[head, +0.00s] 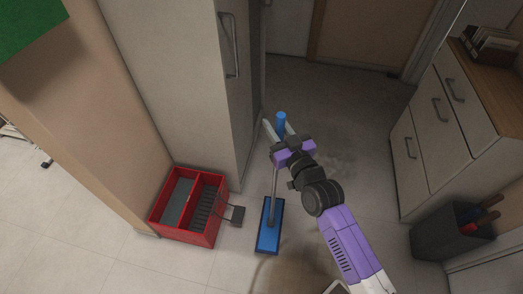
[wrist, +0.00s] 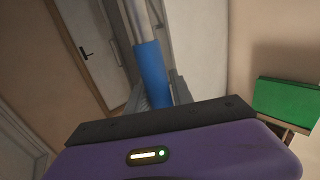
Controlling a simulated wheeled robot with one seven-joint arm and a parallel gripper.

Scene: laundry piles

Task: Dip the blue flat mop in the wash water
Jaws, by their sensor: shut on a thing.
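The blue flat mop (head: 269,225) has a blue rectangular head low over or on the floor, a thin grey pole and a blue grip at the top. My gripper (head: 275,129) is shut on the mop's blue grip (head: 281,122). The grip also shows between the fingers in the wrist view (wrist: 152,72). The red bucket (head: 184,239) stands on the floor left of the mop head, with two compartments. One compartment has a grey surface, the other a dark ribbed insert. I cannot tell which holds water. The mop head is outside the bucket, to its right.
A tall cabinet (head: 190,80) stands behind the bucket. A drawer unit (head: 420,160) and a dark bin (head: 440,240) with handled things stand at the right. A grey wringer-like part (head: 236,215) juts from the bucket's right side. Floor behind my gripper is clear, with a faint stain.

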